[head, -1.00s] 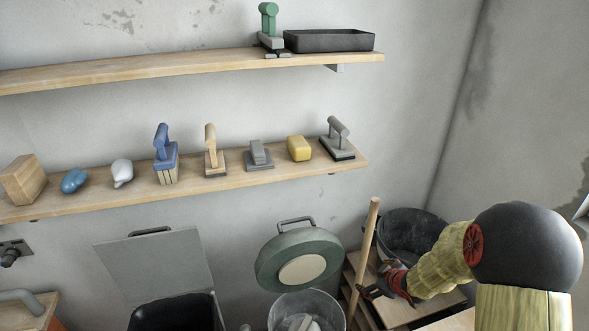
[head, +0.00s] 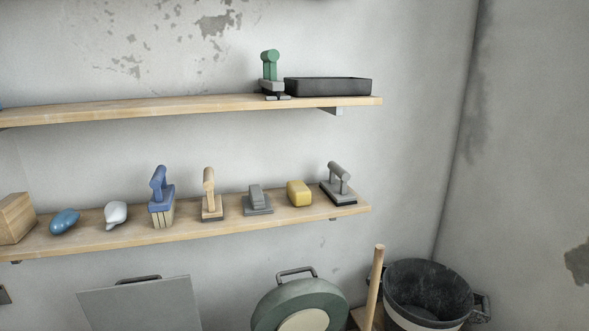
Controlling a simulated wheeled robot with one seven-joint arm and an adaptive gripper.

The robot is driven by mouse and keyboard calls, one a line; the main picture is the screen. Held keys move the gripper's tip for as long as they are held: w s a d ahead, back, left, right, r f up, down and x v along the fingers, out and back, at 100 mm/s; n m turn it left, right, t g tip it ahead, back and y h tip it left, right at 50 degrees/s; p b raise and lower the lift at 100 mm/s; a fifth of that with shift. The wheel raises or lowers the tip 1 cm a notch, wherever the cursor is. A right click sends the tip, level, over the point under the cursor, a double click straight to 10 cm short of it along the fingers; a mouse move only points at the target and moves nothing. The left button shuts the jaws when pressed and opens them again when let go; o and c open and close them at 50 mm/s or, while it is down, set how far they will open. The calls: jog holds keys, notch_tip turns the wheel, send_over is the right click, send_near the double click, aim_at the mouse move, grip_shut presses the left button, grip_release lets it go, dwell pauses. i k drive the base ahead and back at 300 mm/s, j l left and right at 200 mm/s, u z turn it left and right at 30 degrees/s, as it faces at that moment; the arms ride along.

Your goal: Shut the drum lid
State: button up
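The drum lid (head: 277,305) is round and green with a cream disc inside and a handle on its top edge. It stands raised, tilted back near the wall, at the bottom middle of the head view. Its lower part is cut off by the frame edge. The drum under it is out of view. My gripper is not in view.
A grey square lid (head: 140,307) stands raised at the left. A wooden pole (head: 375,285) and a black bucket (head: 425,290) are right of the drum lid. Two wall shelves, the lower one (head: 100,246) holding several tools and blocks, run above.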

aim_at(314, 304)
jog(key=i+u, duration=0.7)
jog(key=u, duration=0.2)
